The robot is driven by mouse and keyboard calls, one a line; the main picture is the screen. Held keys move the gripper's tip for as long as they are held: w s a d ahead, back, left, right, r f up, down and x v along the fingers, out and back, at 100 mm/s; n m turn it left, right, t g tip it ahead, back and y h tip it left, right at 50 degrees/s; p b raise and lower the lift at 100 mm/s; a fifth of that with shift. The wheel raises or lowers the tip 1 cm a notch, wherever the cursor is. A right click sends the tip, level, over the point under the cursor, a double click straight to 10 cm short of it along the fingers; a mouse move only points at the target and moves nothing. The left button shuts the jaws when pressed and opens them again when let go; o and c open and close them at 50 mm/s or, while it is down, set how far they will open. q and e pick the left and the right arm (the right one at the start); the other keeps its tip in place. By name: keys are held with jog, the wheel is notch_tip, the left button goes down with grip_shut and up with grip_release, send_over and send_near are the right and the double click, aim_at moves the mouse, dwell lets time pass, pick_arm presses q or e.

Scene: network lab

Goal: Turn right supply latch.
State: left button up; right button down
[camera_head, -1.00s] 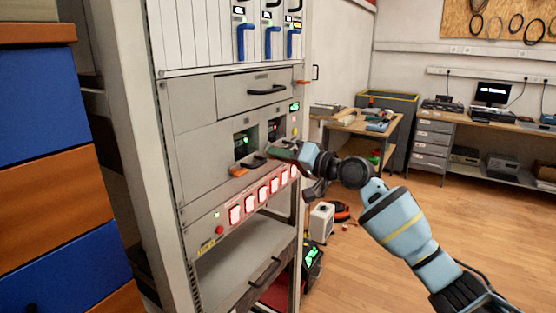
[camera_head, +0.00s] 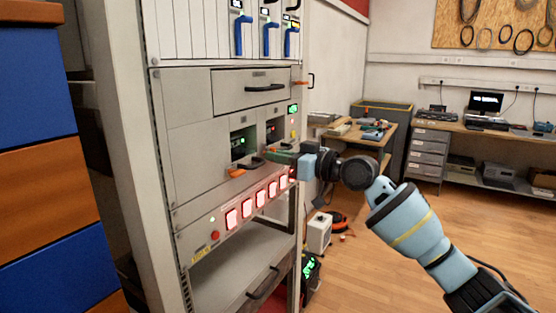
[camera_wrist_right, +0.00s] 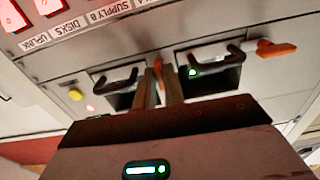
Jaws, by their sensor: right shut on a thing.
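My right gripper (camera_head: 279,157) is at the rack front, over the right supply bay (camera_head: 274,132). In the right wrist view, which shows the panel upside down, its two fingers (camera_wrist_right: 160,88) are close together on the orange right supply latch (camera_wrist_right: 158,68). Only a small part of that latch shows between the fingertips; in the head view the gripper hides it. The right supply's black handle (camera_wrist_right: 114,79) is beside the fingers. The left supply's orange latch (camera_head: 236,172) is clear of the gripper and lies roughly level. My left gripper is in neither view.
Below the supplies runs a row of lit red switches (camera_head: 259,198). A drawer with a black handle (camera_head: 265,87) is above. The left supply's handle (camera_wrist_right: 213,58) juts out near the fingers. A workbench (camera_head: 357,135) stands behind the arm; open floor lies at right.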

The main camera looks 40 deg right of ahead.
dwell(0.5)
jog(key=c, duration=1.5)
grip_release()
jog(key=shift+b+v, duration=1.1)
jog(key=shift+v, duration=2.8)
